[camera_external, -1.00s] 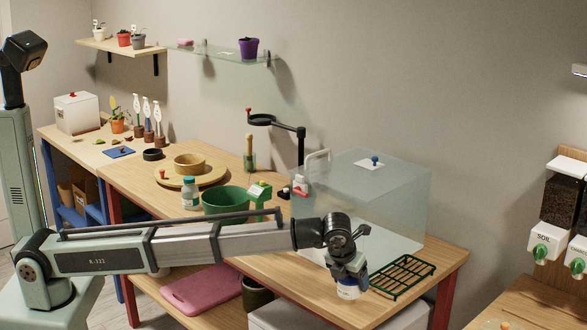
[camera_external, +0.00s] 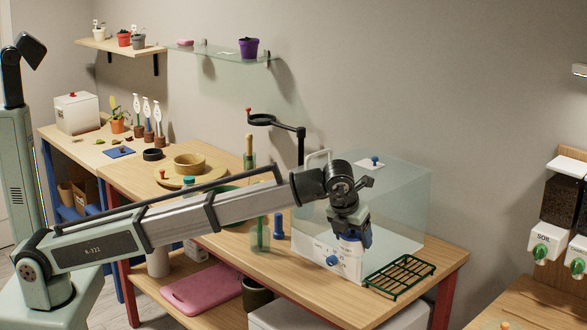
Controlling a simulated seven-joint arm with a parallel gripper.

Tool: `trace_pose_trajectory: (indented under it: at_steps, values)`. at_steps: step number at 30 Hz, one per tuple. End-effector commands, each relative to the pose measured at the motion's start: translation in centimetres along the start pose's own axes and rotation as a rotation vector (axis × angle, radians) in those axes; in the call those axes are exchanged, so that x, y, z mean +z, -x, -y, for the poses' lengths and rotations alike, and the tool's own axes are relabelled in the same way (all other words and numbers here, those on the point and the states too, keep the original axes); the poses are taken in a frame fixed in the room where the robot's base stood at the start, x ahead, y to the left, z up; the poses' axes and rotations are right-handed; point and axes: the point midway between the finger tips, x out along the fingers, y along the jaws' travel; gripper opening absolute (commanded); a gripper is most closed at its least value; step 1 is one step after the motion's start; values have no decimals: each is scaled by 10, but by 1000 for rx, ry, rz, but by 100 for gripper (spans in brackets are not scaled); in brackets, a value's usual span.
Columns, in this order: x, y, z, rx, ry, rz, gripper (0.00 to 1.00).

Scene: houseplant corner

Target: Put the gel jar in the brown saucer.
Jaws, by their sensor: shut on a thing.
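My gripper (camera_external: 350,229) is shut on a small white jar (camera_external: 352,246) with a blue top, which looks like the gel jar. It holds the jar upright, in front of the clear case at the right of the bench. The jar's label is too small to read. I cannot identify the brown saucer for certain. A tan round dish (camera_external: 188,160) on a wide round tan base (camera_external: 168,183) at the bench's left end may be it. My arm hides part of the bench between the dish and the case.
The clear case (camera_external: 395,205) has a blue-knobbed front panel. A green wire rack (camera_external: 400,277) lies to its right. A green spray bottle (camera_external: 260,236) and a blue bottle (camera_external: 279,226) stand left of the case. My arm partly hides a green pot (camera_external: 229,190). Bare bench lies in front.

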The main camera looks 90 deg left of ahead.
Motion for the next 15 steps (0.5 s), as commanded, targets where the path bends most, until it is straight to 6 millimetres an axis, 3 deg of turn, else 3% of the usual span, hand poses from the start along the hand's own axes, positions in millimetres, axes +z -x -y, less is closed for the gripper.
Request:
trace_pose_trajectory:
  at_steps: [1,7,15]
  values:
    - [11,19,3,-4,1,4,28]
    - [40,84,3,-3,2,3,28]
    - [65,141,2,-1,1,2,28]
